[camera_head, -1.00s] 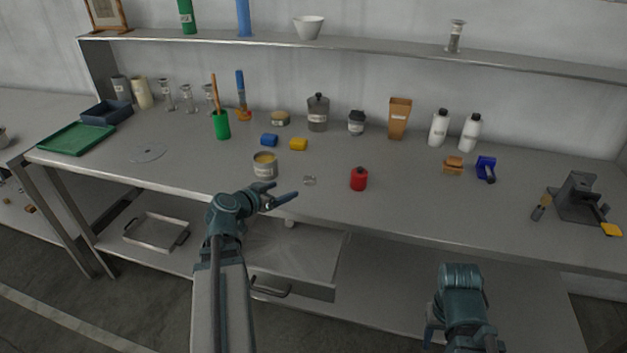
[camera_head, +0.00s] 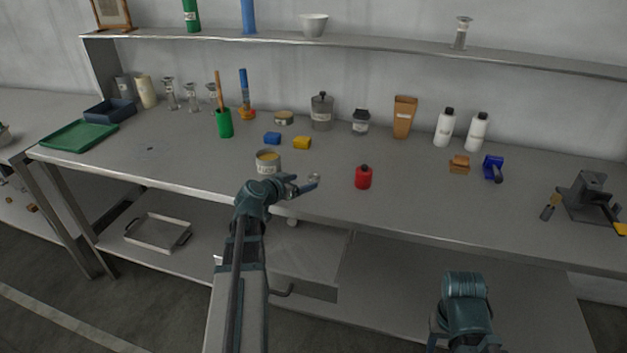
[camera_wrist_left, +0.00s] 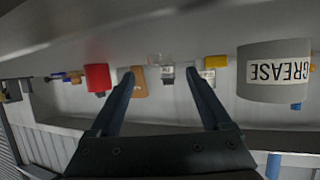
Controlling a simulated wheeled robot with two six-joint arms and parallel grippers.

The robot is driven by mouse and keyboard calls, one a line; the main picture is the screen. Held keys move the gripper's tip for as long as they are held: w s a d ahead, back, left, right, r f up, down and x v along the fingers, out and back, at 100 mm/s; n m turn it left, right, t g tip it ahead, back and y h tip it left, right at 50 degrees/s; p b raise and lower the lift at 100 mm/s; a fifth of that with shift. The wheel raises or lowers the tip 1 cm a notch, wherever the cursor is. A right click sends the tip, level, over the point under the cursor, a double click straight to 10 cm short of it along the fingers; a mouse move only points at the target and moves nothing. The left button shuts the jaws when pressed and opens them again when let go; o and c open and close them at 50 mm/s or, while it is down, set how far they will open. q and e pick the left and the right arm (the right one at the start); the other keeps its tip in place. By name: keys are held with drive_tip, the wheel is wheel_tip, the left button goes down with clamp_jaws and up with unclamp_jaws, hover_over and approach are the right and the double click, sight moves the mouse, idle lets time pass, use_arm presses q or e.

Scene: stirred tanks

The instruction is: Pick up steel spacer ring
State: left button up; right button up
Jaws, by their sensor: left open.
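The steel spacer ring (camera_head: 315,176) is a small, pale metal ring lying on the grey workbench (camera_head: 400,205) near its front edge, between the grease tin (camera_head: 268,165) and a red bottle (camera_head: 363,177). My left gripper (camera_head: 306,182) is open at the front edge, its fingertips close to the ring in the head view. In the left wrist view the picture is upside down; a pale grey shape that looks like the ring (camera_wrist_left: 158,60) shows between the spread fingers (camera_wrist_left: 160,74). Nothing is held. My right arm is low at the right, its fingers mostly hidden.
The grease tin (camera_wrist_left: 272,75) stands close beside my left gripper. The red bottle (camera_wrist_left: 97,77) is on the other side. Blue (camera_head: 272,138) and yellow (camera_head: 302,143) blocks lie behind. An upper shelf (camera_head: 380,46) runs along the wall.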

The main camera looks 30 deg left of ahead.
sight(316, 176)
use_arm(q)
drive_tip(key=b+x, duration=0.1)
drive_tip(key=x, duration=0.4)
drive_tip(key=shift+w+a+b, duration=0.1)
drive_tip(key=shift+b, duration=0.2)
drive_tip(key=shift+r, duration=0.1)
clamp_jaws()
